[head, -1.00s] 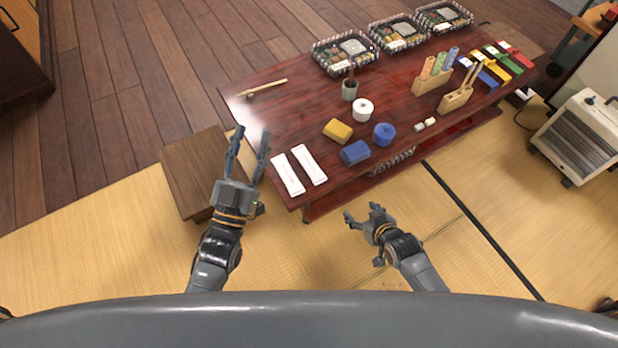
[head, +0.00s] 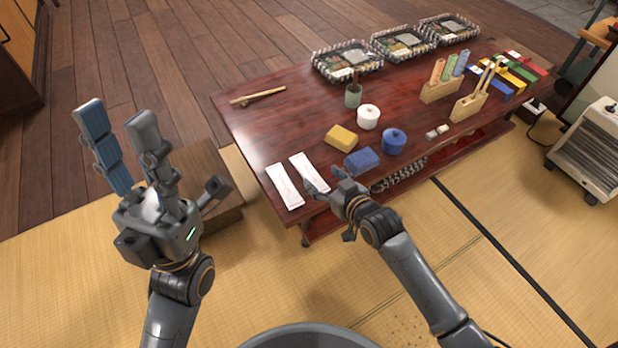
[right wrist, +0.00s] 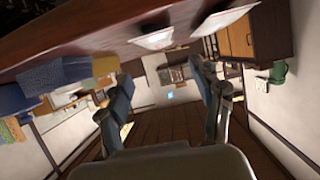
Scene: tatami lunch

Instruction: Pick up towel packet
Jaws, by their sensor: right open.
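Two flat white towel packets lie side by side on the dark red table's near left end in the head view, a left one (head: 285,186) and a right one (head: 307,169). Both white packets also show at the top of the right wrist view, one near the middle (right wrist: 156,40) and one farther right (right wrist: 223,19). My right gripper (head: 324,180) is open and empty at the table's near edge, beside the right packet's near end. I cannot tell whether it touches. My left gripper (head: 116,112) is open and empty, left of the table with its fingers up.
A blue block (head: 362,160), a blue lidded pot (head: 393,142) and a yellow block (head: 341,137) stand right of the packets. A white pot (head: 369,116) and green cup (head: 353,95) stand behind. A wooden stool (head: 215,175) is beside my left gripper.

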